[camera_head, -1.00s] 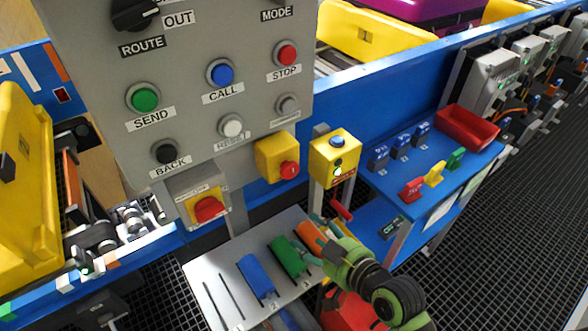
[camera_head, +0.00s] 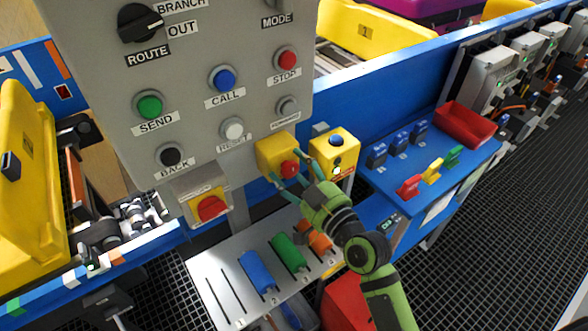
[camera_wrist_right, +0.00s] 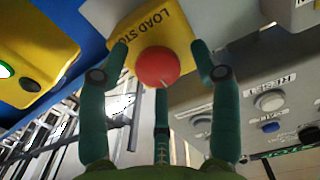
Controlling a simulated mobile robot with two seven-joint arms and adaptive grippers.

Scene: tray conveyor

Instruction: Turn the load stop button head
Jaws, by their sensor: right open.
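The load stop is a yellow box with a red round head (camera_head: 289,169), on the lower right of the grey control panel. In the right wrist view the red head (camera_wrist_right: 157,67) is large and central, under the printed words "LOAD STO" on the yellow box (camera_wrist_right: 150,25). My right gripper (camera_head: 294,169) is open, its teal fingers spread at either side of the head. In the wrist view two fingers flank the head and a third is below it. I cannot tell whether any finger touches it. My left gripper is not in view.
The grey panel (camera_head: 200,110) carries several buttons and a black route knob (camera_head: 139,22). A red rotary switch (camera_head: 210,207) is left of the load stop, and another yellow box (camera_head: 334,152) is close on its right. A tray with coloured holders (camera_head: 222,290) lies below.

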